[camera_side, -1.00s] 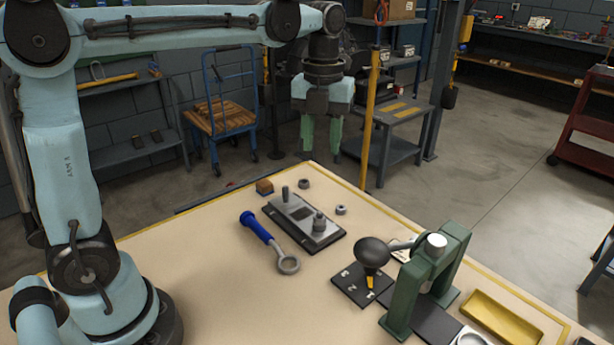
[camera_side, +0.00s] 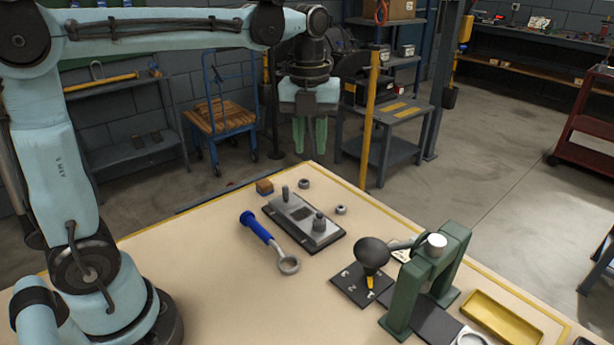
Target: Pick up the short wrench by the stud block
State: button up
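The short wrench (camera_side: 266,239) lies flat on the table, with a blue handle at its upper left end and a grey ring at its lower right end. It lies just left of the stud block (camera_side: 327,238), a dark base with a grey plate and two upright studs. My gripper (camera_side: 310,150) hangs in the air beyond the table's far corner, above and behind the wrench and block, with its green fingers pointing down. A gap shows between the fingers and nothing is between them.
Two nuts (camera_side: 304,184) (camera_side: 341,210) and a small orange-brown block (camera_side: 265,187) lie near the stud block. A black-knobbed lever (camera_side: 371,253) on a numbered plate, a green press frame (camera_side: 405,297) and a yellow tray (camera_side: 502,318) stand at the right. The table left of the wrench is clear.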

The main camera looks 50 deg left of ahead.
aim_at(256, 225)
jog(key=s+a+f+n+t, duration=0.2)
jog(key=s+a+f+n, duration=0.7)
jog(key=s, duration=0.3)
jog(key=shift+n, duration=0.4)
jog(key=shift+w+d+f, duration=0.25)
jog(key=shift+w+f, duration=0.25)
jog(key=shift+f, duration=1.35)
jog(key=shift+w+d+f, duration=0.3)
jog(key=shift+w+f, duration=0.15)
jog(key=shift+f, duration=1.4)
jog(key=shift+w+d+f, duration=0.25)
jog(key=shift+w+f, duration=0.25)
jog(key=shift+f, duration=1.35)
grip_shut()
